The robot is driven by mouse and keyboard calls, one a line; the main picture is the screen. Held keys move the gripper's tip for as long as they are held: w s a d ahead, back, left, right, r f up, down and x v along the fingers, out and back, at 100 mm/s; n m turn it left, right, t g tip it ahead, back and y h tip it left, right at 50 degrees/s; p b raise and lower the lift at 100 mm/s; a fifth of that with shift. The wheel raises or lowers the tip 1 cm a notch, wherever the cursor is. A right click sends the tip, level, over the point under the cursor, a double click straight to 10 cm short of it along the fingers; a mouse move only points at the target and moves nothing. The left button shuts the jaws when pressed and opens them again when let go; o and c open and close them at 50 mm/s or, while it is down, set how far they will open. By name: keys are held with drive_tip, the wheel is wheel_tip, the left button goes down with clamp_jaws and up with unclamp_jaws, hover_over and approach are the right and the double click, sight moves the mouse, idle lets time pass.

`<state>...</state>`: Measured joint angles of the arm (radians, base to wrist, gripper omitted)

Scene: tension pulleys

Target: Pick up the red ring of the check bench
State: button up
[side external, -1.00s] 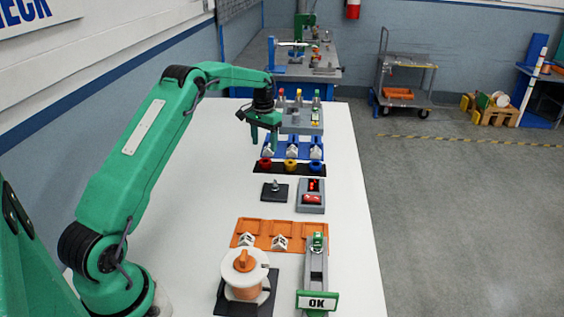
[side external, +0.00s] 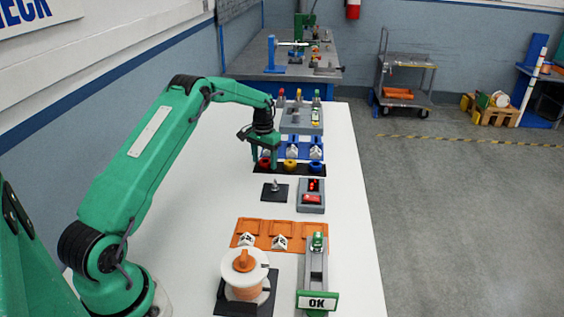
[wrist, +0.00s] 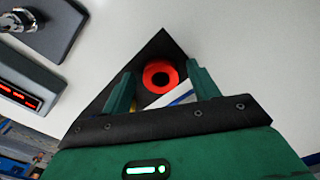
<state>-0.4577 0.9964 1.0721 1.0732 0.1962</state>
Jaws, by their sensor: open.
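The red ring (side external: 264,163) sits at the left end of a black strip (side external: 308,170), which also holds a yellow ring (side external: 291,165) and a blue ring (side external: 316,167). My green gripper (side external: 264,167) is low over the strip's left end, its fingers on either side of the red ring. In the wrist view, the red ring (wrist: 149,71) shows as a round with a dark centre between the two open fingers of my gripper (wrist: 160,73). The fingers look apart from it. Whether the tips touch the strip, I cannot tell.
Blue holders with white parts (side external: 293,147) stand just behind the strip. A dark plate with a metal post (side external: 275,190) and a grey box with a red display (side external: 311,195) are in front. The white table is clear to the left.

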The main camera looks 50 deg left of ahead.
drive_tip(key=shift+f, duration=0.25)
drive_tip(key=shift+c, duration=0.4)
drive_tip(key=c, duration=1)
drive_tip(key=shift+r, duration=0.15)
drive_tip(key=shift+r, duration=0.85)
wheel_tip(320, 180, up, 2)
drive_tip(key=shift+r, duration=0.2)
drive_tip(key=s+d+r, duration=0.1)
drive_tip(key=d+r, duration=0.5)
drive_tip(key=d, duration=0.5)
drive_tip(key=shift+d+r, duration=0.3)
drive_tip(key=shift+r, duration=0.05)
drive_tip(key=shift+r, duration=0.15)
